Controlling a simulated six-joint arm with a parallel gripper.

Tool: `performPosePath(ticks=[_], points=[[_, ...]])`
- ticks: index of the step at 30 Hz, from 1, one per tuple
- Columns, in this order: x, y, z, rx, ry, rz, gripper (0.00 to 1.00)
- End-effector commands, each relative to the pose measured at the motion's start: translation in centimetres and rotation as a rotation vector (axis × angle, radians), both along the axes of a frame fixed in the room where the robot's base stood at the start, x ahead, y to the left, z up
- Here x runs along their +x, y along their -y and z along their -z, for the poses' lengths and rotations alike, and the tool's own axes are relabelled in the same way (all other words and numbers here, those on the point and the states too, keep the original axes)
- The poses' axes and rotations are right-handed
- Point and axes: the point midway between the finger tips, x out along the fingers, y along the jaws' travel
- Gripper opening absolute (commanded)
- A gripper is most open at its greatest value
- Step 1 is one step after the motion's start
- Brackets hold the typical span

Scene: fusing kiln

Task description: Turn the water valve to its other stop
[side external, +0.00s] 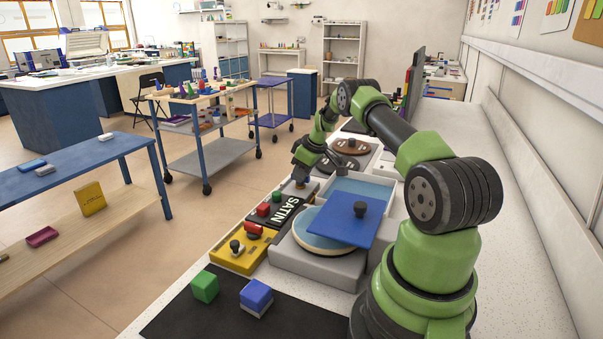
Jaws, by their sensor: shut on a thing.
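My gripper (301,174) is at the far end of the row of control panels, pointing down. It is small and partly hidden by its own wrist in this view. Its jaws are shut on a small blue part (305,181), which appears to be the handle of the water valve. The valve's body and the handle's exact angle are mostly hidden, so I cannot tell which stop it is nearer to.
Nearer stand a black SATIN panel (290,209) with red and green buttons and a yellow panel (232,258) with a black knob and red handle. A blue lid (338,222) rests over a round basin. Green (205,287) and blue (256,294) blocks lie on a black mat (215,318).

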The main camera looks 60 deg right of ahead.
Motion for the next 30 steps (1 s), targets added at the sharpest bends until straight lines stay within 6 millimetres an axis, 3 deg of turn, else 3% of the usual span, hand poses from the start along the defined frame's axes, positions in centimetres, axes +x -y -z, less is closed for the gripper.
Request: performPosePath(ticks=[11, 30], points=[[0.03, -0.16, 0.0, 0.002, -0.001, 0.207, 0.0], [0.24, -0.3, -0.03, -0.005, 0.002, 0.801, 0.0]])
